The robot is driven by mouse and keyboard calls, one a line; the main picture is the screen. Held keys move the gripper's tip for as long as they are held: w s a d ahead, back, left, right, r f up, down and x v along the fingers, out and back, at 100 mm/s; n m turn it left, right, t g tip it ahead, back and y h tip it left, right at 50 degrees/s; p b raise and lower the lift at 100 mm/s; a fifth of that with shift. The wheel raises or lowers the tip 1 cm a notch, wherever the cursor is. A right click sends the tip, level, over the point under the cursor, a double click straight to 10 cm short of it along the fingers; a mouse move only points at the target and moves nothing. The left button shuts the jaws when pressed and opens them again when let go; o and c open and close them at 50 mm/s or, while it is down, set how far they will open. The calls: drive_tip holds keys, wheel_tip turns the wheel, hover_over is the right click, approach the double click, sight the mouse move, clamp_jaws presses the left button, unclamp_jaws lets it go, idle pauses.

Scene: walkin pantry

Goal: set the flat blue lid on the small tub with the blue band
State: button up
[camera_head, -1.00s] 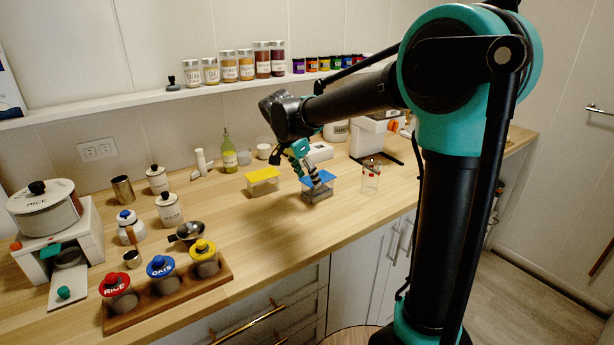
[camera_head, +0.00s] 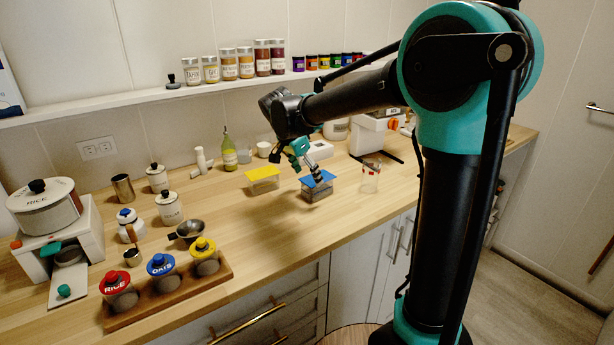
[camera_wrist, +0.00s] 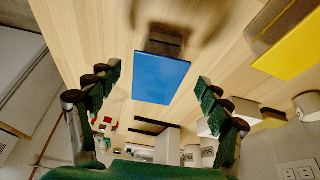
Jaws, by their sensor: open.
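The flat blue lid (camera_head: 319,178) lies on top of a small clear tub (camera_head: 316,194) with dark contents, on the counter. The lid hides most of the tub, and I cannot make out a blue band. My gripper (camera_head: 307,163) is just above the lid, open and empty. In the wrist view its fingers (camera_wrist: 158,82) are spread on both sides of the lid, apart from it.
A tub with a yellow lid (camera_head: 262,173) stands to the left. A clear jar (camera_head: 371,178) stands close on the right. A green bottle (camera_head: 229,152) is farther back. The wooden counter (camera_head: 270,222) is clear in front of the tubs.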

drive_tip(key=v, duration=1.2)
